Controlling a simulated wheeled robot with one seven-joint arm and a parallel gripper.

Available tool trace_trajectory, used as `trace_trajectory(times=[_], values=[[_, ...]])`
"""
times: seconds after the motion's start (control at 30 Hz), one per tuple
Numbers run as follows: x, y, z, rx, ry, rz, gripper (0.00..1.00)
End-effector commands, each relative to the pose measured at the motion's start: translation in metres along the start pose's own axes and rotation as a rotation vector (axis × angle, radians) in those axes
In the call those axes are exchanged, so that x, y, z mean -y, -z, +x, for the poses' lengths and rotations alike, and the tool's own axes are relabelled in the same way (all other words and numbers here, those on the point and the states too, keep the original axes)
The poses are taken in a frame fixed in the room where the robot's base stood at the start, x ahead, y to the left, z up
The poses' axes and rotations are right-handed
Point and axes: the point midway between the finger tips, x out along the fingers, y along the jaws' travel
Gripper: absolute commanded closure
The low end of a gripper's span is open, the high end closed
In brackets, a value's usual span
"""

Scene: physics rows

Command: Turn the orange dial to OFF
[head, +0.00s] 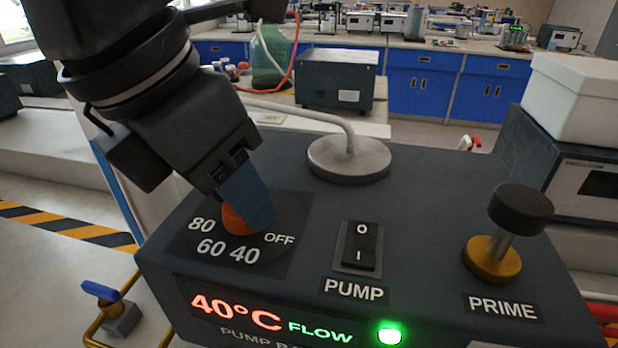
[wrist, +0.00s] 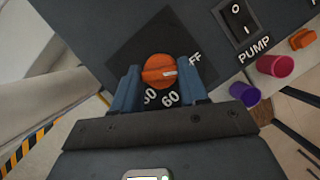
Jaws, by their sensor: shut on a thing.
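The orange dial (head: 236,222) sits on the dark pump box, mostly hidden behind my blue-tipped gripper (head: 246,200) in the head view. In the wrist view the dial (wrist: 156,66) lies between the two fingers of my gripper (wrist: 159,78), which is shut on it. Its white mark points right, a little below the partly hidden OFF label (wrist: 195,57). Labels 80, 60, 40 and OFF (head: 279,239) ring the dial in the head view. The 40 label is hidden in the wrist view. The red display (head: 235,311) reads 40°C.
The PUMP rocker switch (head: 361,246) is right of the dial. A black-topped PRIME plunger (head: 520,210) stands further right. A round metal base with a pipe (head: 348,160) rises behind. A green light (head: 389,333) glows beside the word FLOW. A blue-handled valve (head: 101,291) is at lower left.

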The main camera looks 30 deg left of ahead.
Motion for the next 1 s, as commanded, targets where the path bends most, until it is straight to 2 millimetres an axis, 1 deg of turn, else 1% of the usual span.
trace_trajectory(times=[0.03, 0.33, 0.83, 0.87, 1.0], values=[[0.0003, 0.0019, 0.004, -0.002, -0.012, -0.022, 0.88], [0.0011, 0.0005, 0.0011, -0.001, -0.05, -0.119, 0.88], [0.0012, -0.0003, -0.0003, -0.001, -0.056, -0.137, 0.88], [0.0012, -0.0003, -0.0004, -0.001, -0.056, -0.137, 0.55], [0.0011, -0.0003, -0.0003, -0.001, -0.056, -0.137, 0.42]])
